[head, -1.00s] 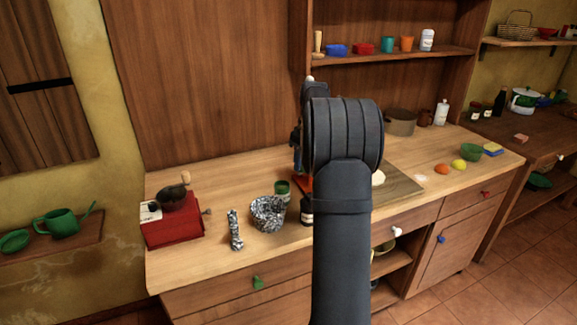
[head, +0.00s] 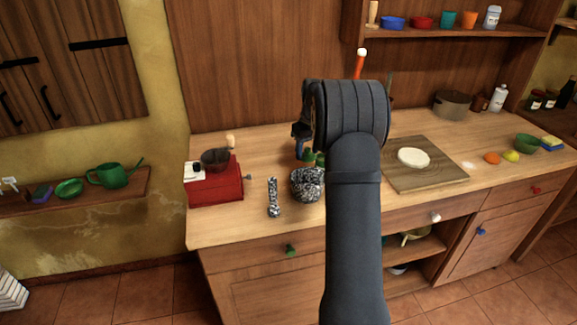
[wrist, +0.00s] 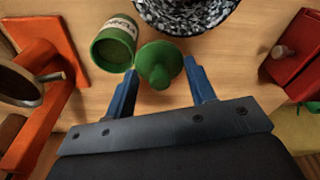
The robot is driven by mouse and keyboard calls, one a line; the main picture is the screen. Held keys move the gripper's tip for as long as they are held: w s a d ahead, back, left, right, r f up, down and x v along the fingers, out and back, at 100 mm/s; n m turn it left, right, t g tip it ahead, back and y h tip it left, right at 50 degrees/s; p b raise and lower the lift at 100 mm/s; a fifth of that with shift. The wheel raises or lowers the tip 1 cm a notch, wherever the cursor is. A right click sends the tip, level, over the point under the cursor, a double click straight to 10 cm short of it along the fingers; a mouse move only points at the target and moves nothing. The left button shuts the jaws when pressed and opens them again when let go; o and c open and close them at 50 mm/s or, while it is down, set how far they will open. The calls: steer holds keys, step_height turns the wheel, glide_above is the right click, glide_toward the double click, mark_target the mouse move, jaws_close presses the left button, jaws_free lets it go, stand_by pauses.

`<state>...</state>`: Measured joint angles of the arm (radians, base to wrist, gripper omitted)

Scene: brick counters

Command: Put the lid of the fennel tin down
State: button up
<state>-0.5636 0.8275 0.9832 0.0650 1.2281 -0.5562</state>
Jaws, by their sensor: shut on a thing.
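The green lid (wrist: 158,62), round with a knob, is between the blue fingers of my gripper (wrist: 162,82) in the wrist view. My gripper is shut on it. The fennel tin (wrist: 114,46), a green can with a pale label, stands just left of the lid with its top uncovered. In the head view my gripper (head: 301,146) is over the counter behind the mortar, partly hidden by my own arm. Small green shapes of the lid (head: 309,156) and tin (head: 320,159) show below it. I cannot tell whether the lid touches the counter.
A speckled mortar (head: 307,185) is close by, with its pestle (head: 273,197) to the left. A red grinder (head: 216,187) stands farther left. An orange-red frame (wrist: 38,95) is left of the tin in the wrist view. A board with dough (head: 413,157) lies right.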

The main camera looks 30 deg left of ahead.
glide_above(287, 171)
steer(key=f, duration=0.4)
steer(key=shift+d+f, duration=0.1)
steer(key=shift+d, duration=0.2)
steer(key=shift+s+f, duration=0.1)
steer(key=shift+f, duration=1.9)
steer(key=o, duration=0.9)
steer(key=shift+f, duration=0.15)
steer(key=shift+o, duration=0.2)
step_height(287, 171, up, 12)
steer(key=d, duration=0.1)
steer(key=shift+s, duration=0.3)
steer(key=shift+d, duration=0.1)
